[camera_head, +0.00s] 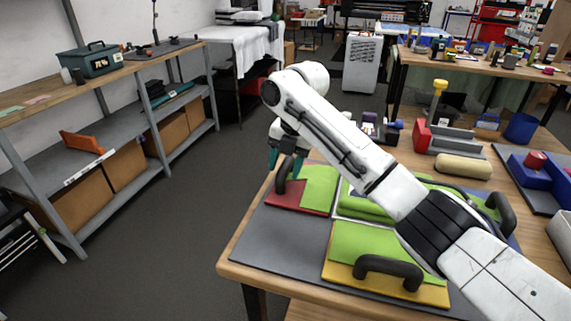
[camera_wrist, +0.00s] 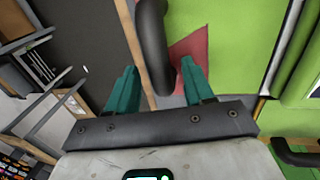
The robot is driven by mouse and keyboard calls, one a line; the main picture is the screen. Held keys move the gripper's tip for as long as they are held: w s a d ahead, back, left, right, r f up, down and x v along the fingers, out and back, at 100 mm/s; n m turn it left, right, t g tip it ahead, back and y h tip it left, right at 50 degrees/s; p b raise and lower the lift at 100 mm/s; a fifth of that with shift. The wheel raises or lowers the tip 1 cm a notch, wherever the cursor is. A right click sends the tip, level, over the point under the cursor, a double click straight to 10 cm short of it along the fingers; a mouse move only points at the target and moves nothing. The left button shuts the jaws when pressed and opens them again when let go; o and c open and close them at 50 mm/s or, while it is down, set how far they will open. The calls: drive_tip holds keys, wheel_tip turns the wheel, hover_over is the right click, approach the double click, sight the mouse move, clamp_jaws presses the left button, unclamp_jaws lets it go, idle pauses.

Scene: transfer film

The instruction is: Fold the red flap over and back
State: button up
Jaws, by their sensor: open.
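The red flap (camera_head: 296,198) lies at the left end of the board (camera_head: 285,238), partly under a light green sheet (camera_head: 319,186). A dark arched handle (camera_head: 282,176) stands at its left side. My gripper (camera_head: 281,158) is above this handle, with its teal fingers pointing down and apart. In the wrist view, the open fingers (camera_wrist: 160,80) have the dark handle (camera_wrist: 152,40) between them in the picture. The red flap (camera_wrist: 191,48) shows beside the right finger. I cannot tell whether the fingers touch the handle.
A yellow flap (camera_head: 440,294) with a dark handle (camera_head: 388,268) and green top lies at the front of the board. My arm hides part of the board's middle. A beige roll (camera_head: 463,166) and blue bins stand farther right. The floor left of the table is clear.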

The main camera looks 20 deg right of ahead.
drive_tip(key=shift+c, duration=0.5)
clamp_jaws()
drive_tip(key=shift+r, duration=0.15)
